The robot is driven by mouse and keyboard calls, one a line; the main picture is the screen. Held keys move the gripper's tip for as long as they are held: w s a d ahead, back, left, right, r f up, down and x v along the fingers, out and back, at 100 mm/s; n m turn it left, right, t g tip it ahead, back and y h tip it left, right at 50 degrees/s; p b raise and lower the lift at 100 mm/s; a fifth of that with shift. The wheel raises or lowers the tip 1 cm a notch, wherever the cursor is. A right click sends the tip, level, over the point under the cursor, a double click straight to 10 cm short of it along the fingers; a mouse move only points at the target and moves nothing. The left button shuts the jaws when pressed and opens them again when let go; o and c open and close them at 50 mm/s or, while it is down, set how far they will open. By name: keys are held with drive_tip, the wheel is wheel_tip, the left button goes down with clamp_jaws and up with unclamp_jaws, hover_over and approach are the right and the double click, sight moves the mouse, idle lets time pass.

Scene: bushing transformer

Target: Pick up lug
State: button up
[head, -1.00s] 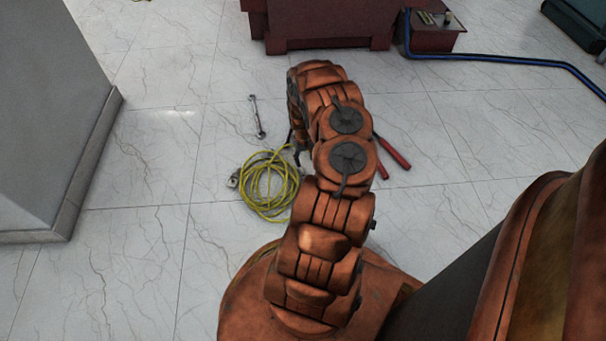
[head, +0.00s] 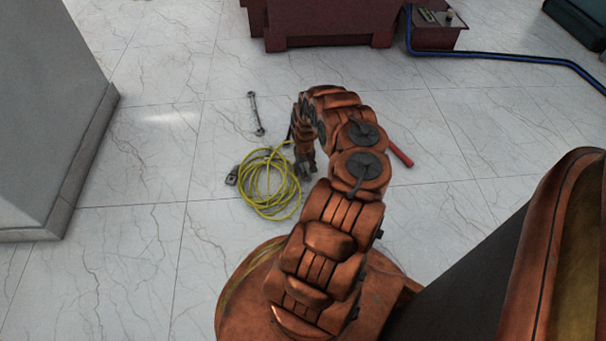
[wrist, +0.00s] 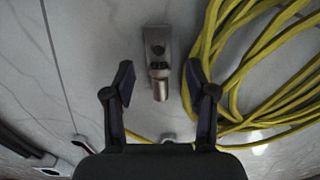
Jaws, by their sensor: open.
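The lug (wrist: 156,52) is a small grey metal piece with a flat holed tongue and a round barrel. In the wrist view it lies on the floor at top centre, its barrel pointing down toward my gripper (wrist: 159,88). My gripper is open, with one finger on each side of the barrel's line and nothing held. In the head view my gripper (head: 305,168) is low beside the yellow cable, partly hidden by my arm. I cannot make out the lug there.
A coiled yellow cable (head: 268,205) lies close beside the gripper, with a small grey piece (head: 232,176) at its left. A wrench (head: 256,114) lies farther back. A red-handled tool (head: 399,153) lies right of my arm. A grey cabinet (head: 50,110) stands left.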

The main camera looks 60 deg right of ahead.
drive_tip(key=shift+f, duration=0.8)
clamp_jaws()
